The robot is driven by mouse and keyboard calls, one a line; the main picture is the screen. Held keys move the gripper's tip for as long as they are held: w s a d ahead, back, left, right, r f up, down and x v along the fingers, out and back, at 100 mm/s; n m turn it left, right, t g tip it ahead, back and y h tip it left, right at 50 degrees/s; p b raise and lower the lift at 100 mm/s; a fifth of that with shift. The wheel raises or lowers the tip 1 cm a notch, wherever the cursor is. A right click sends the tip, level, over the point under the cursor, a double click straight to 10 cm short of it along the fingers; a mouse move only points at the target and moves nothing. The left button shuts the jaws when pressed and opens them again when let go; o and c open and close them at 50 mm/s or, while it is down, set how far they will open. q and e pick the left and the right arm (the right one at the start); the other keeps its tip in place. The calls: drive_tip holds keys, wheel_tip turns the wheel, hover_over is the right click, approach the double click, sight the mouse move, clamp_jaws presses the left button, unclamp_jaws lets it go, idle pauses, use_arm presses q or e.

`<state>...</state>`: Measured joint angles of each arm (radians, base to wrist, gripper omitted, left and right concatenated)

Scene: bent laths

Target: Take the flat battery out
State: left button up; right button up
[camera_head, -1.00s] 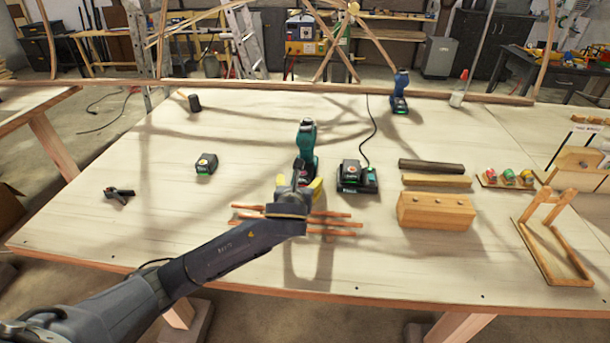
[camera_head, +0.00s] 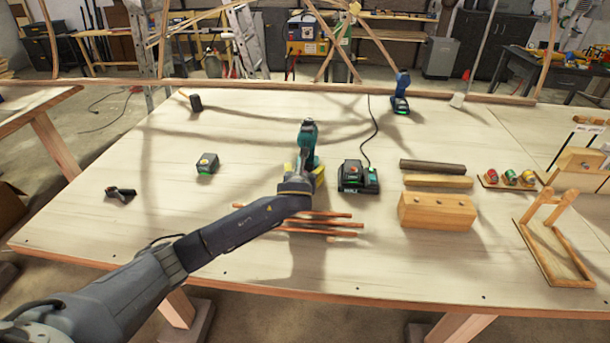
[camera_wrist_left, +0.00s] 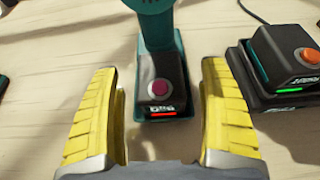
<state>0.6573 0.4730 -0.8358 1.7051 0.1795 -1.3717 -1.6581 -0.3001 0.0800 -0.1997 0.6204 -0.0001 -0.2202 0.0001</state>
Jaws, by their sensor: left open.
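A teal drill (camera_head: 308,143) stands on the bench in front of my left gripper. Its battery (camera_wrist_left: 161,98) at the base of the handle has a magenta button and a red light in the left wrist view. My left gripper (camera_head: 303,176) has yellow fingers, and in the left wrist view they (camera_wrist_left: 160,115) are open on either side of the battery, with gaps. A black charger (camera_head: 366,183) to the right holds a battery (camera_head: 354,169) with an orange button. Another battery (camera_head: 207,163) with a green light sits alone to the left. My right gripper is not in view.
A wooden block (camera_head: 437,212) and two bars lie right of the charger, whose cable runs back. A blue drill (camera_head: 400,95) stands at the back. A black clamp-like tool (camera_head: 120,192) lies left. The left bench is largely clear.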

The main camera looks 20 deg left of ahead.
sight(306, 167)
use_arm(q)
drive_tip(key=shift+x, duration=1.75)
drive_tip(key=shift+r, duration=0.15)
drive_tip(key=c, duration=1.5)
drive_tip(key=shift+c, duration=0.4)
drive_tip(key=shift+r, duration=0.15)
